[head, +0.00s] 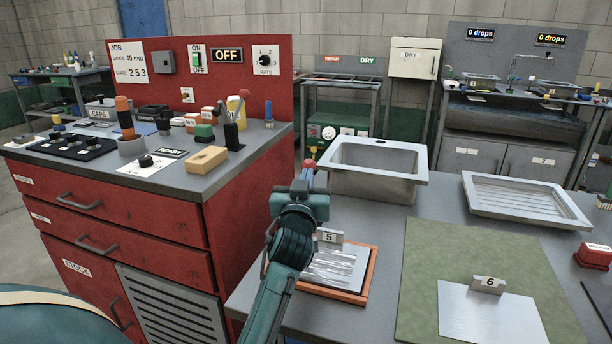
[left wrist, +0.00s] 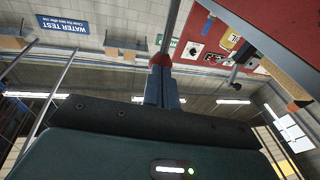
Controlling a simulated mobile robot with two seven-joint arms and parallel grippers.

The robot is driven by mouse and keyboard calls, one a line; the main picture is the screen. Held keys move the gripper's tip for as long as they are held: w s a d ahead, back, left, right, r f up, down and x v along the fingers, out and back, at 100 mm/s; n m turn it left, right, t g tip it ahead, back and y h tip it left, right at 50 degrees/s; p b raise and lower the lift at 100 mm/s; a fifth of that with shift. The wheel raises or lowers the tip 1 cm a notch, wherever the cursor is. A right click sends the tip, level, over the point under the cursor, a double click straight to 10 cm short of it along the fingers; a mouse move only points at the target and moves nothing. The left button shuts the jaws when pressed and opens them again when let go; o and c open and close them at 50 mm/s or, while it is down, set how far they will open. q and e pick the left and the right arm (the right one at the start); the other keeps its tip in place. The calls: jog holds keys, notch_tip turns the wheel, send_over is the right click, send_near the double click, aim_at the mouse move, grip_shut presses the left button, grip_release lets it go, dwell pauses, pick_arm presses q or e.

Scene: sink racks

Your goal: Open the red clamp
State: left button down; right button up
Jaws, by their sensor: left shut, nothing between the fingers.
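A round red knob (head: 310,163) shows just above my left gripper (head: 305,186) in the head view, by the left side of the grey sink basin. I take it for the knob of the red clamp; the clamp's body is hidden behind my gripper. In the left wrist view the red knob (left wrist: 161,60) sits at the tips of my left gripper's shut fingers (left wrist: 163,82), with a grey rod (left wrist: 175,22) running on beyond it. The fingers look close to the knob or against it, but do not hold it. My right gripper is out of view.
The metal sink basin (head: 374,171) stands close behind my gripper. An orange-framed tray (head: 338,285) marked 5 lies below it. The red cabinet (head: 110,215) with switches and blocks is on the left. A green mat (head: 425,255) lies to the right.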

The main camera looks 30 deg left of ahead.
aim_at(313, 161)
pick_arm(q)
jog(key=r+p, duration=0.1)
jog(key=w+p, duration=0.1)
jog(key=p, duration=0.1)
jog(key=shift+a+r+g, duration=0.15)
jog(key=shift+r+g, duration=0.2)
jog(key=shift+g, duration=0.05)
jog(key=w+g+p, duration=0.1)
jog(key=p, duration=0.1)
jog(key=w+g+h+p, duration=0.1)
jog(key=p, duration=0.2)
jog(key=w+r+p, duration=0.1)
jog(key=p, duration=0.2)
jog(key=shift+w+a+m+g+h, duration=0.2)
jog(key=shift+a+m+g+h, duration=0.2)
jog(key=w+a+f+g, duration=0.1)
jog(key=w+a+f, duration=0.1)
jog(key=w, duration=0.6)
jog(key=shift+w+f+h+p, duration=0.15)
jog(key=shift+w+h+p, duration=0.15)
jog(key=shift+w+p, duration=0.1)
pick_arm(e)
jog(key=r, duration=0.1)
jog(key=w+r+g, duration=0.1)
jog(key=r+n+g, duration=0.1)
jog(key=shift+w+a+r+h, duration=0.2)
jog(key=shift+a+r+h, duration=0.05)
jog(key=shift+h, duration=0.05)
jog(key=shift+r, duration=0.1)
